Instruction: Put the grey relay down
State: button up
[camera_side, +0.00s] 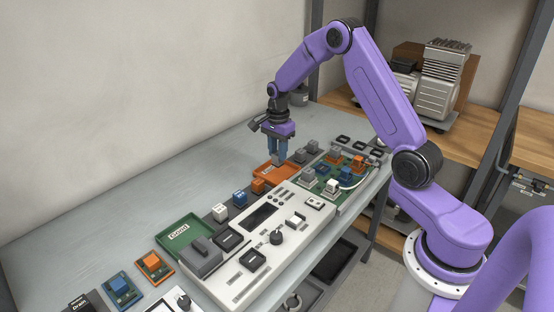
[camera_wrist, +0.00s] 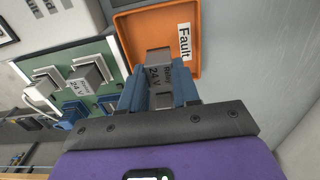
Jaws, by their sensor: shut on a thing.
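My gripper (camera_side: 277,158) is shut on the grey relay, its blue fingers pointing down over the orange tray (camera_side: 262,179). In the side view the fingers largely hide the relay. I cannot tell whether the relay touches the tray floor.
A white tester (camera_side: 250,262) lies in front. The back left table (camera_side: 130,188) is clear.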

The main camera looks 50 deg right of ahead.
aim_at(277, 152)
jog(key=shift+w+f, duration=0.2)
jog(key=shift+f, duration=1.55)
jog(key=shift+f, duration=0.1)
jog(key=o, duration=1)
jog(key=shift+f, duration=0.1)
jog(key=shift+o, duration=0.2)
